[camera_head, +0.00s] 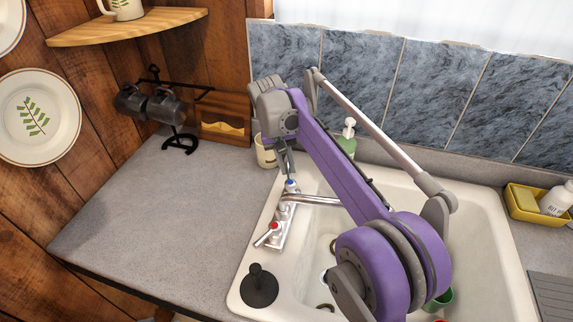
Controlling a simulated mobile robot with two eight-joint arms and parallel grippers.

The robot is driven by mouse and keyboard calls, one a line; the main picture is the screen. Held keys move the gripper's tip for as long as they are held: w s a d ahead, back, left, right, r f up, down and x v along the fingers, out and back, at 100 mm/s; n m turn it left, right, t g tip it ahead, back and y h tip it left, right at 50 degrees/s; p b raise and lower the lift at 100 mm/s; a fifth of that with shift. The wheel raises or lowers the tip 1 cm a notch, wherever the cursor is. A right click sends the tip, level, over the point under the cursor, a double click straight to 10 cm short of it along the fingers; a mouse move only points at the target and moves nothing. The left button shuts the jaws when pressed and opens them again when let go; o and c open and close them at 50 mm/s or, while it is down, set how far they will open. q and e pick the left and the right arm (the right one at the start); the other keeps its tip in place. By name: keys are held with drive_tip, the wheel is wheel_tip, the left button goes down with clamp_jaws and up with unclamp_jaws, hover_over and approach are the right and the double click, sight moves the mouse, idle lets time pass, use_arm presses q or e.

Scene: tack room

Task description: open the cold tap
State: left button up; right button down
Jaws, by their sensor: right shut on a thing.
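The sink's tap set stands on the left rim of the white sink (245,283). The cold tap (291,186), marked blue, is at its far end, and the hot tap (268,236), with a red mark and lever, is at its near end. The silver spout (318,200) reaches right over the basin. My right gripper (288,171) points down at the cold tap and is shut on its handle. The arm and gripper hide part of the handle, so its exact angle is unclear. My left gripper is not in view.
A green soap bottle (347,146) and a light cup (266,152) stand behind the tap. A yellow caddy (522,204) is at right. The grey counter (160,215) at left is clear.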

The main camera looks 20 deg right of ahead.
drive_tip(key=shift+r, duration=0.1)
drive_tip(key=c, duration=0.9)
unclamp_jaws()
drive_tip(key=shift+o, duration=0.2)
wheel_tip(320, 180, up, 10)
drive_tip(key=a+p, duration=0.1)
drive_tip(key=a, duration=0.1)
drive_tip(key=shift+w+r+p, duration=0.25)
drive_tip(key=shift+w+p, duration=0.05)
drive_tip(key=shift+f, duration=0.1)
